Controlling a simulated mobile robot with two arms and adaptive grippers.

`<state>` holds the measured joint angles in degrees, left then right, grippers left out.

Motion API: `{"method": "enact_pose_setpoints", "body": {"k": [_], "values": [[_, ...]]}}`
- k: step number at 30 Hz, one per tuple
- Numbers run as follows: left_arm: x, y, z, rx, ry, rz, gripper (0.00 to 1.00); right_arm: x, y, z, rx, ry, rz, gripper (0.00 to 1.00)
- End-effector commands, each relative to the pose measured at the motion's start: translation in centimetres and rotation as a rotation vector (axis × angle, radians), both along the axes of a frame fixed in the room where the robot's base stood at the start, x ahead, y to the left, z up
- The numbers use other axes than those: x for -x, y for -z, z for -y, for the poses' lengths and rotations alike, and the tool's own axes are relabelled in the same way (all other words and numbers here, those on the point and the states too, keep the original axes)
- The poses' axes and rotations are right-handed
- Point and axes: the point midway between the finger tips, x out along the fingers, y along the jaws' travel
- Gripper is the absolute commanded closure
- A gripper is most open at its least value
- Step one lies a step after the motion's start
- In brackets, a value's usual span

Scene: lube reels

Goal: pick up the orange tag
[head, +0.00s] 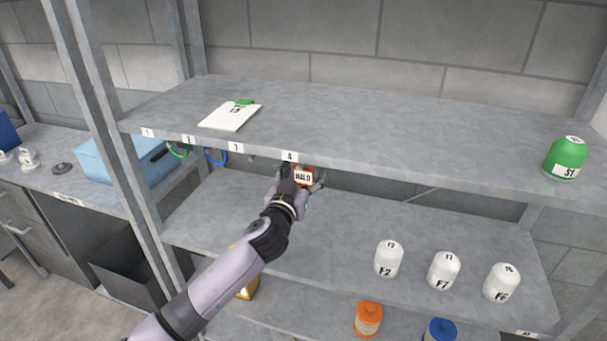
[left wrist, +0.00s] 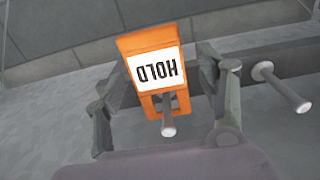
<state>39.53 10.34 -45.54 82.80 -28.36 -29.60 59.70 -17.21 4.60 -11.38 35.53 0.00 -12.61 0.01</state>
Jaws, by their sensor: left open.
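The orange tag (head: 303,174) hangs under the front edge of the upper shelf, below the number 4 label, in the head view. In the left wrist view the orange tag (left wrist: 152,52) has a white panel reading HOLD upside down, and a metal peg (left wrist: 168,125) shows at its slot. My left gripper (head: 299,184) is at the tag. In the left wrist view the open fingers of my left gripper (left wrist: 160,95) stand on either side of the tag, with gaps visible. My right gripper is not in view.
The upper shelf (head: 330,125) is just above my gripper. A bare peg (left wrist: 285,90) is beside the tag. Green (head: 178,150) and blue (head: 216,157) rings hang left. White bottles (head: 388,259) stand on the lower shelf, right.

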Motion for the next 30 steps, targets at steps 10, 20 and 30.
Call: {"method": "enact_pose_setpoints", "body": {"k": [10, 20, 30], "values": [[-0.49, 0.04, 0.17, 0.0, 0.0, 0.0, 0.35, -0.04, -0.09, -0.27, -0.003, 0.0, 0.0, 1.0], [-0.48, 0.04, 0.14, 0.0, 0.0, -0.001, 0.57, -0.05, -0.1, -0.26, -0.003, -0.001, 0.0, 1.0], [-0.48, 0.02, 0.14, 0.0, 0.0, 0.0, 0.77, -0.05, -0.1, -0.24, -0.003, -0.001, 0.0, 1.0]]}}
